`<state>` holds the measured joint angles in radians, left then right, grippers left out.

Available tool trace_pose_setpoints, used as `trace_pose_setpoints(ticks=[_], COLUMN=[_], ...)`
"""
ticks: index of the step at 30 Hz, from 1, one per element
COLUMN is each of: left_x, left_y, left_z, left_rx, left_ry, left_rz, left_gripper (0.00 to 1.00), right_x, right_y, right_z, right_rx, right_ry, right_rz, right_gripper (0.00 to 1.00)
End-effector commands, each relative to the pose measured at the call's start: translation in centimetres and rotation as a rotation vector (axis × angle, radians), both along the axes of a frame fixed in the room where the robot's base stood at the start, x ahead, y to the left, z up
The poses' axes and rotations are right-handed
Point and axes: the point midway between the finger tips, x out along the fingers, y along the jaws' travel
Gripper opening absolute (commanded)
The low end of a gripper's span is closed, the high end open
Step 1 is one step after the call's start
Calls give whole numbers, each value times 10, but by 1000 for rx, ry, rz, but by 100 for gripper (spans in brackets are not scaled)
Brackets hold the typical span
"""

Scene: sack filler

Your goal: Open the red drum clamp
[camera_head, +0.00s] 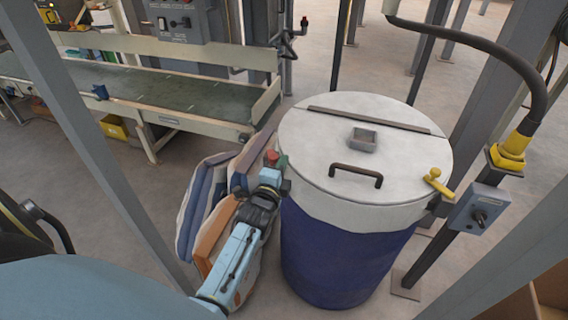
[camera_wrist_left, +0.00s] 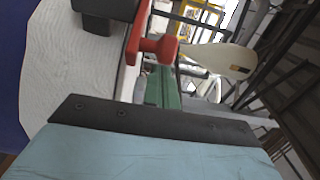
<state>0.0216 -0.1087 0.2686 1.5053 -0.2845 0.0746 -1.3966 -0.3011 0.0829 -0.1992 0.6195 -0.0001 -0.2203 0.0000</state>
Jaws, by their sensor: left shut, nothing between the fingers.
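A blue drum (camera_head: 340,255) with a white lid (camera_head: 310,140) and white upper band stands upright in the middle of the head view. The red clamp (camera_head: 271,157) sits at the left side of its rim. In the left wrist view the red clamp (camera_wrist_left: 155,47) shows a T-shaped end beside the white band. My left gripper (camera_head: 282,163) is at the drum's left rim, right by the red clamp. Its green fingers (camera_wrist_left: 165,88) are shut and empty, just below the clamp in the wrist view; I cannot tell whether they touch it. My right gripper is not in view.
A yellow clamp (camera_head: 438,184) sits on the drum's right rim, near a grey switch box (camera_head: 480,208) on a post. Stacked sacks (camera_head: 205,205) lie left of the drum. A conveyor (camera_head: 170,95) stands behind at left. Grey posts frame the drum.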

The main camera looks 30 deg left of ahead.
Motion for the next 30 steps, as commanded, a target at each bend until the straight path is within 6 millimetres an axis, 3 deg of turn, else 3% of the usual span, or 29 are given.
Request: trace_pose_setpoints(ticks=[5,15,20,24,30], left_x=[-11,-12,-5,6,-44], left_y=[13,16,-2,-32,-37], left_z=[1,0,-1,-1,-1], left_rx=[3,3,-1,-4,3], left_ry=[3,2,1,0,6], left_rz=[2,8,4,-4,-5], left_gripper=[0,0,0,0,0], right_x=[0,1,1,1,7], right_y=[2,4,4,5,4], right_z=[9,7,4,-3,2], right_rx=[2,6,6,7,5], right_ry=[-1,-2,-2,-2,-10], right_rz=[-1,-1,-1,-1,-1], right_gripper=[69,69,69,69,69])
